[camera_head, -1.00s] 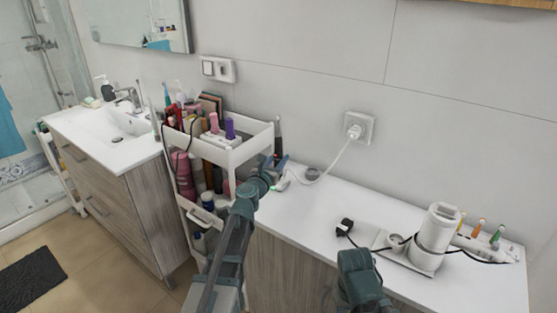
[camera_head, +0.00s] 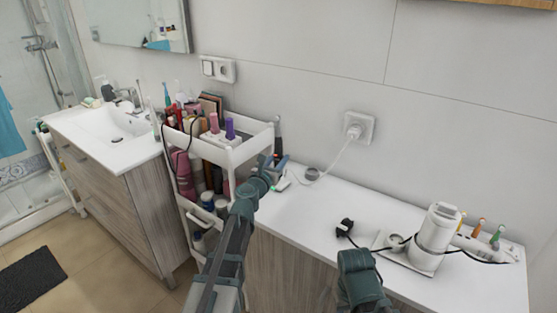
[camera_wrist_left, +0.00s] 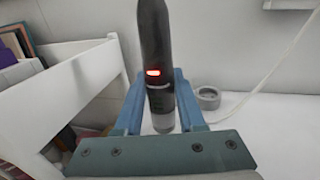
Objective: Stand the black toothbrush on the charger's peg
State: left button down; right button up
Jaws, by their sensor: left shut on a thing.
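The black toothbrush (camera_head: 278,137) stands about upright in my left gripper (camera_head: 273,170), at the right side of the cart. In the left wrist view the toothbrush (camera_wrist_left: 155,40) shows a lit red mark and a pale lower end, between the blue fingers of my left gripper (camera_wrist_left: 160,100). The charger (camera_head: 312,174) is a small round grey piece on the white counter, right of the gripper and apart from the brush. It also shows in the left wrist view (camera_wrist_left: 208,97). Its peg is too small to make out. My right gripper is not in view; only part of that arm shows.
The white cart (camera_head: 245,150), full of cosmetics, stands close on the left of the gripper. The charger's cable runs to a wall socket (camera_head: 354,128). A white device (camera_head: 436,235), a black plug (camera_head: 345,227) and small brushes (camera_head: 481,227) occupy the counter's right. The counter between is clear.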

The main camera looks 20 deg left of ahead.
pick_arm(q)
jog(key=shift+f+b, duration=1.3)
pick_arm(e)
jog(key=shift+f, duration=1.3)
pick_arm(q)
jog(key=shift+c, duration=2.1)
grip_release()
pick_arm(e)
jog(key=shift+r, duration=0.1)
pick_arm(q)
jog(key=shift+s, duration=0.1)
